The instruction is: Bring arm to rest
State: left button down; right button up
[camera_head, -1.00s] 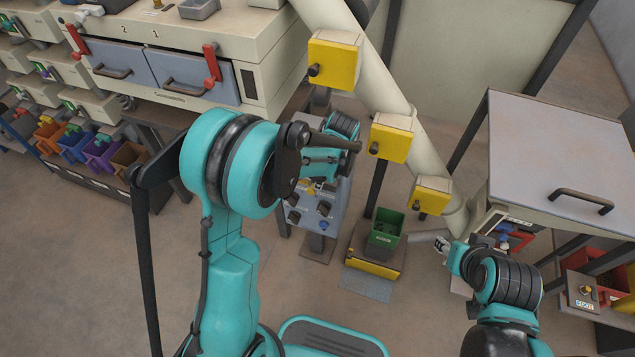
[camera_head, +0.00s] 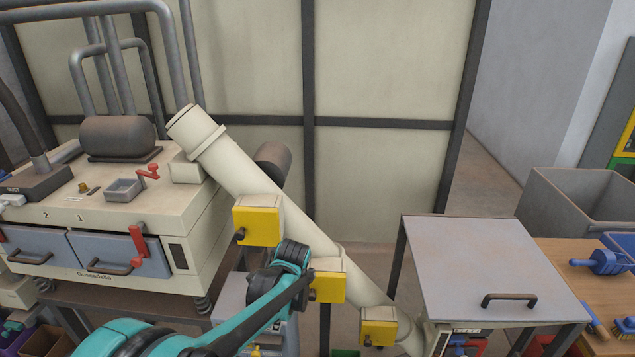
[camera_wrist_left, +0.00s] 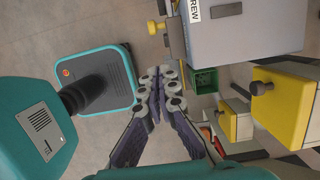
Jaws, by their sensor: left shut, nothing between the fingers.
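My left arm (camera_head: 265,305) is teal and black. It comes in from the bottom left of the head view and bends near the yellow boxes on the sloping tube. Its gripper is not clear in the head view. In the left wrist view my left gripper (camera_wrist_left: 158,88) is shut, with its fingertips together and nothing between them. It hangs over the floor, below a grey box (camera_wrist_left: 245,32) in the picture. My right gripper is out of view.
The sloping cream tube (camera_head: 245,175) carries yellow boxes (camera_head: 257,226). A cream machine (camera_head: 125,215) stands at the left, and a grey-lidded table (camera_head: 490,270) at the right. A green bin (camera_wrist_left: 205,80) and open floor (camera_wrist_left: 100,25) show in the wrist view.

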pick_arm(q)
jog(key=s+a+r+n+t+h, duration=0.1)
jog(key=s+a+r+n+t, duration=0.1)
jog(key=s+n, duration=0.6)
jog(key=s+a+r+n+t+h, duration=0.1)
jog(key=s+a+r+n+t, duration=0.1)
jog(key=s+r+n+t, duration=0.3)
jog(key=s+r+n, duration=0.1)
jog(key=s+n, duration=0.3)
jog(key=n, duration=0.1)
jog(key=shift+a, duration=0.35)
